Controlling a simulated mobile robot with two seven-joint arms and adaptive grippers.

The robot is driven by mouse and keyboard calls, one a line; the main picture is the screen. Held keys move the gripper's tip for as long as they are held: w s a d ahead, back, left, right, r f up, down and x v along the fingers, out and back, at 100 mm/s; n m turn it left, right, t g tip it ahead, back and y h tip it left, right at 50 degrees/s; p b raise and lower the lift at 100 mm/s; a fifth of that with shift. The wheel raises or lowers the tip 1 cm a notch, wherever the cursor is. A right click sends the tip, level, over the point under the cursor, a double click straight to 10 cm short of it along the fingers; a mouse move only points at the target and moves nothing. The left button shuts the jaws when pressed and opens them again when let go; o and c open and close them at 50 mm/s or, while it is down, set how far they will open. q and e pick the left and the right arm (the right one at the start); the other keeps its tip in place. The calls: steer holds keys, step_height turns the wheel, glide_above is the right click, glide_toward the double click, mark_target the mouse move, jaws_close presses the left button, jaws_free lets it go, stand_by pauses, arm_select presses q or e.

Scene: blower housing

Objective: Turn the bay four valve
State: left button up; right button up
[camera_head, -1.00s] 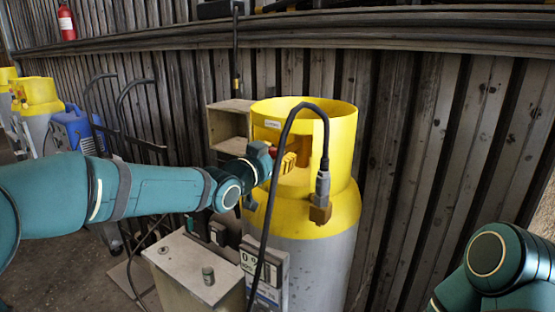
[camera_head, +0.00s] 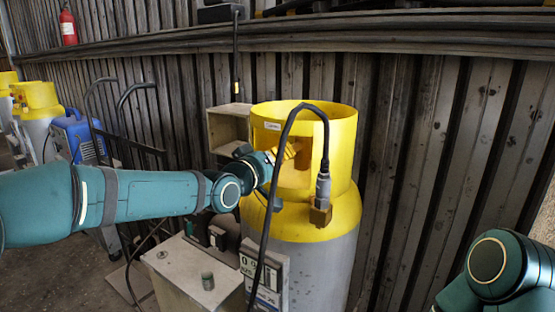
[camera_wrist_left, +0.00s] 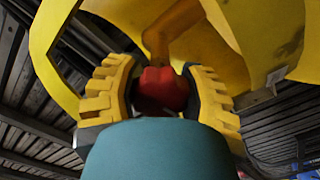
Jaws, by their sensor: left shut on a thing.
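The gas cylinder (camera_head: 302,232) is grey with a yellow top and an open yellow collar (camera_head: 330,135). In the left wrist view a red valve knob (camera_wrist_left: 162,88) sits on a yellow-brown stem (camera_wrist_left: 160,42) inside the collar (camera_wrist_left: 262,35). My left gripper (camera_wrist_left: 158,82) is shut on the knob, with a ridged yellow finger on each side. In the head view my left gripper (camera_head: 288,152) reaches into the collar's opening from the left, and the knob is hidden there. My right arm shows at the lower right, but its gripper is out of view.
A black cable (camera_head: 268,190) loops in front of the cylinder to a grey connector (camera_head: 323,187) on a brass fitting (camera_head: 320,214). A box (camera_head: 195,272) and a meter unit (camera_head: 266,275) stand close in front. A wooden box (camera_head: 229,128) and ribbed wall (camera_head: 430,160) are behind.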

arm_select(q)
steer(key=shift+n, duration=1)
steer(key=o, duration=1)
steer(key=v, duration=1.2)
